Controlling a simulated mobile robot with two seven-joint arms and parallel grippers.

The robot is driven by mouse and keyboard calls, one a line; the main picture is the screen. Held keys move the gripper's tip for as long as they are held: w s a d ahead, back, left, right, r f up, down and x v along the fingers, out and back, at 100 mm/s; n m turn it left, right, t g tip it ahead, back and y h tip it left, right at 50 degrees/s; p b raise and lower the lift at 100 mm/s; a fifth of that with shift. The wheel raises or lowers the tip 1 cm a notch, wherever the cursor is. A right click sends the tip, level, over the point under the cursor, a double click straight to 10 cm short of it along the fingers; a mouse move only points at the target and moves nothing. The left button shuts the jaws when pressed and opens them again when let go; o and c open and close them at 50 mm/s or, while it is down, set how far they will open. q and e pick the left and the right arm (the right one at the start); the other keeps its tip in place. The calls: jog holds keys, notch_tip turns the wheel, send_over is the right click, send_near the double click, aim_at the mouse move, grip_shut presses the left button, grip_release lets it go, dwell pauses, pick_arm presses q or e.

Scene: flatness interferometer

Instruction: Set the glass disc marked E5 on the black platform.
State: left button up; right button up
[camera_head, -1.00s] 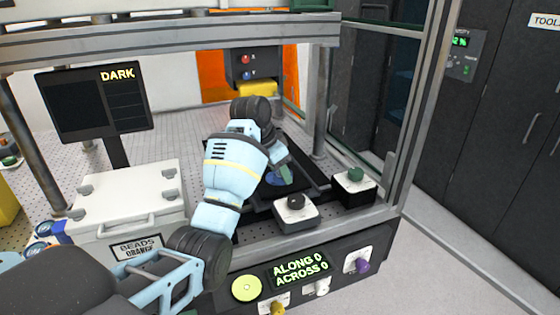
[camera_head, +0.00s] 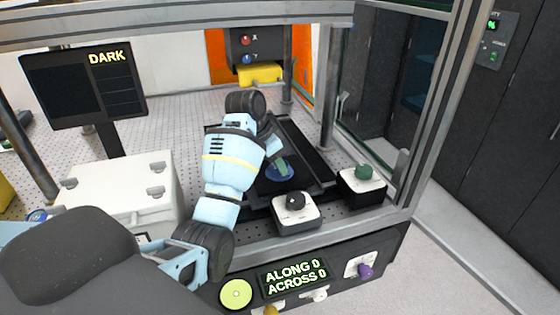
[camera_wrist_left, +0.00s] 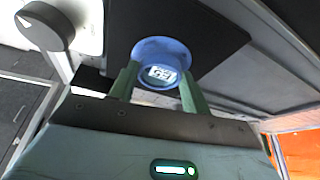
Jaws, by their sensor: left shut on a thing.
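My left gripper (camera_head: 279,165) reaches in over the black platform (camera_head: 306,155) and is shut on a blue glass disc (camera_head: 281,173). In the left wrist view the green fingers of my left gripper (camera_wrist_left: 159,84) clasp the disc (camera_wrist_left: 161,52) on both sides. The disc's white label is small and seems upside down; it looks like E5. The disc lies flat at or just above the dark surface of the platform (camera_wrist_left: 215,30); I cannot tell whether it touches. My right gripper is not in view.
A black-knobbed box (camera_head: 297,211) and a green-knobbed box (camera_head: 362,184) stand in front of the platform. A white lidded case (camera_head: 122,190) is on the left. A metal frame post (camera_head: 436,110) stands on the right. A yellow-bottomed head (camera_head: 260,73) hangs behind.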

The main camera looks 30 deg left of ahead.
pick_arm(q)
jog(key=shift+w+d+f, duration=0.2)
jog(key=shift+w+f, duration=0.05)
jog(key=shift+w, duration=0.05)
jog(key=shift+s+a, duration=0.2)
jog(key=shift+s, duration=0.05)
jog(key=shift+f, duration=0.25)
jog(key=o, duration=1)
